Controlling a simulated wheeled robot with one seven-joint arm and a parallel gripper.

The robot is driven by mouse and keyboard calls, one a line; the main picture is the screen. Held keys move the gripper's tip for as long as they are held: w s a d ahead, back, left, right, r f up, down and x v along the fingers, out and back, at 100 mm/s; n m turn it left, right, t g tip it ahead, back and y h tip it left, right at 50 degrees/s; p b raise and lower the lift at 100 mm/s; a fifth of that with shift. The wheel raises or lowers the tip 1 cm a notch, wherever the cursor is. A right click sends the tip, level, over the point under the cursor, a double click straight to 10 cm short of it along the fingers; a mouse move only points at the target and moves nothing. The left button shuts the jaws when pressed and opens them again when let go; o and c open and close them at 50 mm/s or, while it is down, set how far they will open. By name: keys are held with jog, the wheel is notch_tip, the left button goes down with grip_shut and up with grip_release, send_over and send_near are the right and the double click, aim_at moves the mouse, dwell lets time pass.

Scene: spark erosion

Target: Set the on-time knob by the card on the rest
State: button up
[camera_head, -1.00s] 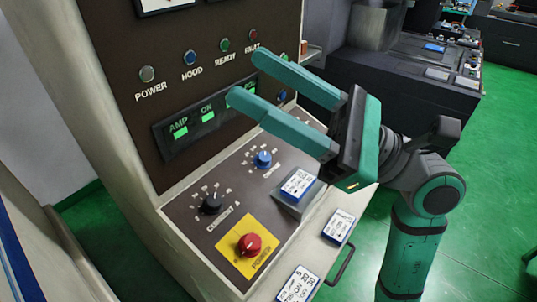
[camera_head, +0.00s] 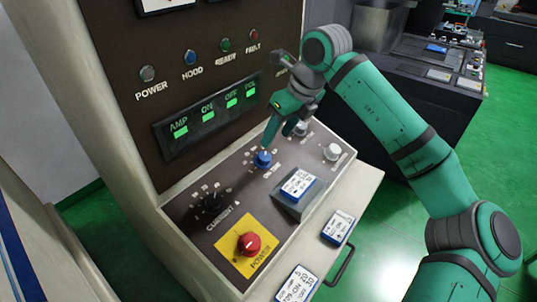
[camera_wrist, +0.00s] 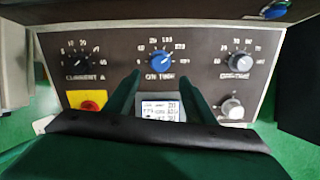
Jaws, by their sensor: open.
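The blue on-time knob (camera_head: 262,159) sits on the sloping dark panel, between the black current knob and a grey knob. In the wrist view the knob (camera_wrist: 161,58) stands in a ring of numbered marks, and its pointer angle is too small to read surely. My gripper (camera_head: 277,138) is open over the panel near the knob. In the wrist view its two green fingers stand apart, with the knob just beyond and between their tips. The card (camera_head: 297,183) lies on the raised grey rest below the knob. It also shows between the fingers (camera_wrist: 160,108), partly hidden, its print unclear.
The black current knob (camera_head: 212,202) is at left, the red power knob (camera_head: 249,243) on a yellow plate below it. A grey knob (camera_wrist: 238,62) and a white knob (camera_head: 332,152) are at right. Two more cards (camera_head: 338,227) (camera_head: 297,285) lie on the front ledge.

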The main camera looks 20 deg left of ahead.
aim_at(266, 157)
jog(key=x, duration=1)
jog(key=shift+a+f, duration=0.1)
jog(key=shift+f, duration=0.25)
jog(key=c, duration=1.1)
